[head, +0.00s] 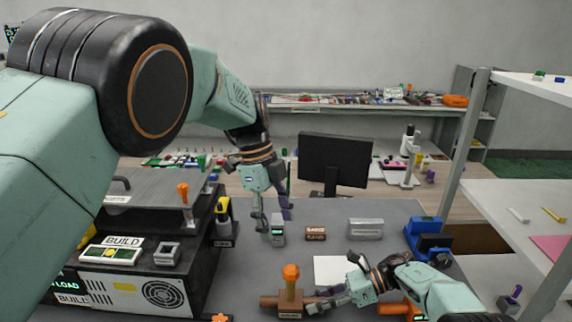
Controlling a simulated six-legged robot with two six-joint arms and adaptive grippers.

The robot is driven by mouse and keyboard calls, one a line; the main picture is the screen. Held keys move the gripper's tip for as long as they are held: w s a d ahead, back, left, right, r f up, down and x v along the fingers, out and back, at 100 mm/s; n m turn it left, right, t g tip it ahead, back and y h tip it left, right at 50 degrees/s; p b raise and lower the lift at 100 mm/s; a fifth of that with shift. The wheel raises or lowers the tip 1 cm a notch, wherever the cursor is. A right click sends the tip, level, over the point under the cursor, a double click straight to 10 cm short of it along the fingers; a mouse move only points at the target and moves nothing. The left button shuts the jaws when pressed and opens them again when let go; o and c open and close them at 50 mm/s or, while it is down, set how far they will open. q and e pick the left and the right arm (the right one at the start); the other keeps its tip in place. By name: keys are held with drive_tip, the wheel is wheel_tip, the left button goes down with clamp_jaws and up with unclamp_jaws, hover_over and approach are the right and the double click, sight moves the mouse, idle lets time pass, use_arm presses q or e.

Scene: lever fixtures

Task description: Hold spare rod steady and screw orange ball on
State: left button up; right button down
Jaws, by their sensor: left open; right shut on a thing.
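The orange ball (291,271) sits at the top of a short upright rod (290,290) on a brown fixture (268,301) at the front centre of the table. My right gripper (316,303) comes in from the right, low beside this fixture. It is shut, apparently on the rod below the ball; the exact contact is too small to see. My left gripper (272,217) is higher and further back, pointing down and open. Its fingers are beside a small grey block with a green display (278,236), apart from the ball. I cannot see the thread between ball and rod.
A dark machine (150,285) with an orange-handled lever (184,194) stands at the left. A brown block (316,234), a silver block (366,229) and a blue fixture (425,232) line the back of the table. A white sheet (333,268) lies behind my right gripper. A monitor (335,160) stands further back.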

drive_tip(key=c, duration=1)
unclamp_jaws()
drive_tip(key=shift+c, duration=0.2)
